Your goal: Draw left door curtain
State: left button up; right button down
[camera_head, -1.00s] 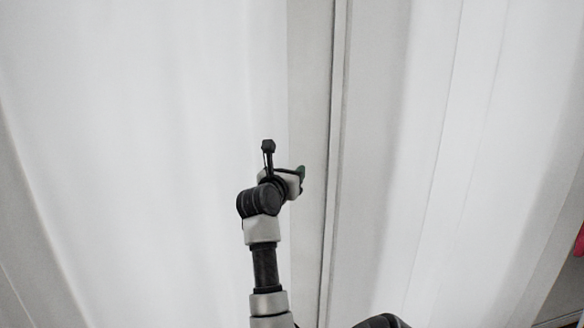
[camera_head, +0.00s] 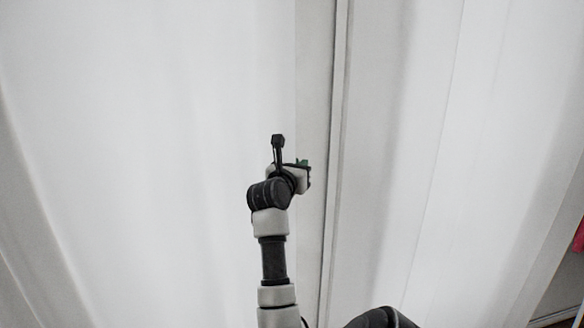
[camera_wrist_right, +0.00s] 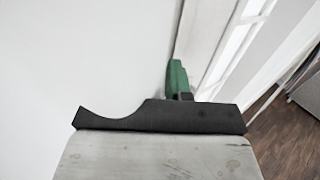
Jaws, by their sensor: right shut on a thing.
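The left door curtain (camera_head: 150,140) is a broad white sheet filling the left half of the head view, with soft vertical folds. It also covers the left of the right wrist view (camera_wrist_right: 80,55). My right gripper (camera_head: 303,163) is at the curtain's right edge, at mid height in the head view. Its green fingertip shows in the right wrist view (camera_wrist_right: 177,78), against the edge of the white sheet. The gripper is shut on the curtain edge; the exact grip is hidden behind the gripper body. My left gripper is in neither view.
A narrow pale strip with a vertical seam (camera_head: 333,140) stands just right of the curtain edge. Another white curtain-like panel (camera_head: 430,150) hangs beyond it. A wooden floor (camera_wrist_right: 285,140) shows at lower right in the wrist view. A small red thing (camera_head: 579,238) is at the right edge.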

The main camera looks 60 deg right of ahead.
jog(key=shift+s+d, duration=0.45)
jog(key=shift+s, duration=0.15)
jog(key=shift+s+d, duration=0.4)
jog(key=shift+s, duration=0.2)
jog(key=c, duration=1.5)
grip_release()
jog(key=o, duration=0.4)
jog(key=shift+s+d, duration=0.2)
jog(key=shift+s, duration=0.05)
jog(key=shift+w+a, duration=0.15)
